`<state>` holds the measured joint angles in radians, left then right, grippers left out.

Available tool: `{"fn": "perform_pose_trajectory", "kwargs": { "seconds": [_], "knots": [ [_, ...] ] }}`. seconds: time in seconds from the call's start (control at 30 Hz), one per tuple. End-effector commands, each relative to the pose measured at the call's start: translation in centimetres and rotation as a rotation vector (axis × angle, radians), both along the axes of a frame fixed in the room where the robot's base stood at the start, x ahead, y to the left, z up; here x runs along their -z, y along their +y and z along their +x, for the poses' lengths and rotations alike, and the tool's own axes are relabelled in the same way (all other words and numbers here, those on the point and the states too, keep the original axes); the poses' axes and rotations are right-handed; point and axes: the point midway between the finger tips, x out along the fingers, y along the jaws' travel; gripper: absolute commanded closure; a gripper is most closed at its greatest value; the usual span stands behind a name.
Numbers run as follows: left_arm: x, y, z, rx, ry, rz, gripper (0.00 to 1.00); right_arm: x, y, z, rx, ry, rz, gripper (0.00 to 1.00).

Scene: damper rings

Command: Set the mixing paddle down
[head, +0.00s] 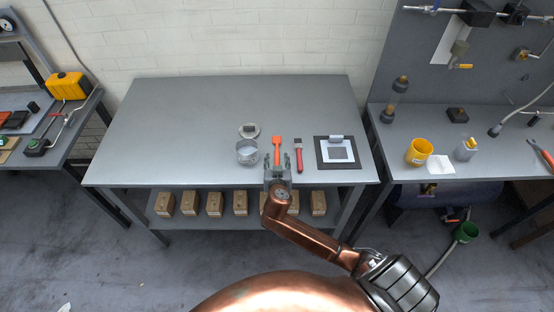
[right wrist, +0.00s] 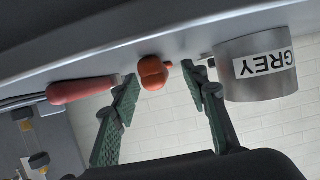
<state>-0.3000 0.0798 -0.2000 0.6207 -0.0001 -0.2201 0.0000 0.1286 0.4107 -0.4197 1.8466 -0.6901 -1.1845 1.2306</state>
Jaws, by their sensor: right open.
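The orange mixing paddle (head: 277,144) lies on the grey bench near its front edge, between a metal tin and a red-handled brush. Its rounded orange end (right wrist: 152,73) shows in the right wrist view. My right gripper (head: 278,162) is open at the near end of the paddle. In the right wrist view its green-padded fingers (right wrist: 160,85) stand apart on either side of the orange end, with a gap on both sides. My left gripper is not in view.
The metal tin (head: 247,153), labelled GREY (right wrist: 265,66), stands close left of the paddle, with a round lid (head: 249,131) behind it. The red-handled brush (head: 299,160) lies close right. A dark-bordered mat (head: 322,164) lies further right. The bench's left half (head: 170,130) is clear.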

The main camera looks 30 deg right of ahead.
Motion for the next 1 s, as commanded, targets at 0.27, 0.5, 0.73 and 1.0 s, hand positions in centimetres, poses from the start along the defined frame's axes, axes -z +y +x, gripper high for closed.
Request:
{"fn": "perform_pose_trajectory", "kwargs": {
  "seconds": [0.27,0.5,0.73,1.0],
  "knots": [
    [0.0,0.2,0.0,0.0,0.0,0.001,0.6,-0.1,0.2,-0.3,0.0,0.001,0.001,0.59],
    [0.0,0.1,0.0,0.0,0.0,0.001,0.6,-1.3,2.1,-3.2,-0.001,0.0,0.007,0.59],
    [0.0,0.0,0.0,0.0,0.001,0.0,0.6,-3.0,4.4,-7.0,0.0,0.0,0.006,0.59],
    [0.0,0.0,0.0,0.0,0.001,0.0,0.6,-4.2,5.8,-9.3,0.001,0.0,0.002,0.59]
  ]
}}
